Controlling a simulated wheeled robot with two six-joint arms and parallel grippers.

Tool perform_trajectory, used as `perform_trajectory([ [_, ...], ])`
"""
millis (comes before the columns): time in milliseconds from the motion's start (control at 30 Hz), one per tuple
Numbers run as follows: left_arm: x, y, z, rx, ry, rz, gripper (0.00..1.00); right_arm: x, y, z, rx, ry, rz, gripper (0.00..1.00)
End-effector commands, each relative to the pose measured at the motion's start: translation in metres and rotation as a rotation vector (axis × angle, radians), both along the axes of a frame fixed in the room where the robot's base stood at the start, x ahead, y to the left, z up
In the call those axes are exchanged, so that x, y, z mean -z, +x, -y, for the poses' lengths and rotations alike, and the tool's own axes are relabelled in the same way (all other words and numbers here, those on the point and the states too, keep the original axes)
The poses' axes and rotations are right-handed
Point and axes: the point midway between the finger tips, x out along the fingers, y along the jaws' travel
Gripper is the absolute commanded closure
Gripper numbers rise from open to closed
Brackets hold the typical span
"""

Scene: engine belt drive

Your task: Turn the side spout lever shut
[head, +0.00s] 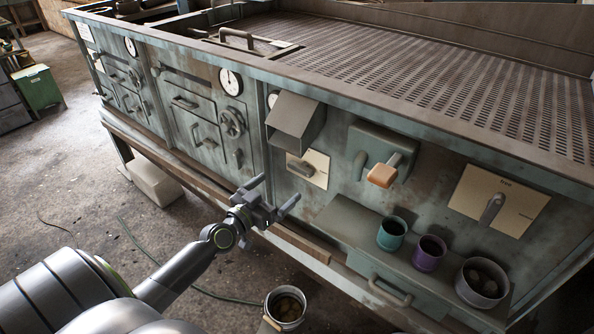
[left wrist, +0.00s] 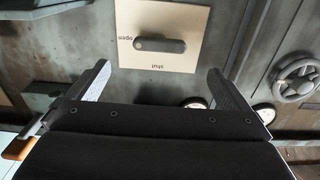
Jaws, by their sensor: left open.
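A dark lever (head: 301,168) sits on a cream plate (head: 321,161) below the grey hooded spout (head: 297,117) on the machine's front. In the left wrist view the lever (left wrist: 160,45) lies crosswise on the plate (left wrist: 186,21). The plate's words appear upside down there, "open" off the lever's left end and "shut" below it. My left gripper (head: 280,188) is open and empty, below and left of the plate in the head view. Its two fingers (left wrist: 158,70) stand apart on either side of the lever's line in the wrist view, clear of it. My right gripper is not in view.
A second cream plate with a grey lever (head: 492,208) is at the right. An orange-tipped handle (head: 383,175) juts out between. A teal cup (head: 391,233), a purple cup (head: 429,253) and a pot (head: 482,282) stand on the ledge. A bucket (head: 285,308) is on the floor.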

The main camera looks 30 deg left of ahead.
Motion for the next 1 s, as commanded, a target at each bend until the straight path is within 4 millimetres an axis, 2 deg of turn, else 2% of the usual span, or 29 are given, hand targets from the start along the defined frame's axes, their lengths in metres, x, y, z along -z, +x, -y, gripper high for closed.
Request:
perform_trajectory([
  [33,-0.002,0.011,0.002,0.0,-0.004,0.003,0.01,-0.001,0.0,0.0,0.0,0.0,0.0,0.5],
  [300,0.0,0.06,0.005,-0.001,-0.003,0.002,0.01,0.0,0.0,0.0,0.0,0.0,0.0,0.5],
  [500,0.001,0.084,0.007,0.0,-0.002,0.0,0.01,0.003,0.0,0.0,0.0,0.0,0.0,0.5],
  [700,0.0,0.093,0.008,0.001,-0.001,0.0,0.01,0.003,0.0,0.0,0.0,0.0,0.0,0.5],
  [967,0.0,0.094,0.008,0.0,-0.001,0.0,0.01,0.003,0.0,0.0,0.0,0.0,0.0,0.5],
  [1000,0.0,0.094,0.008,0.0,-0.001,0.0,0.06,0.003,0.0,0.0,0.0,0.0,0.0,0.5],
])
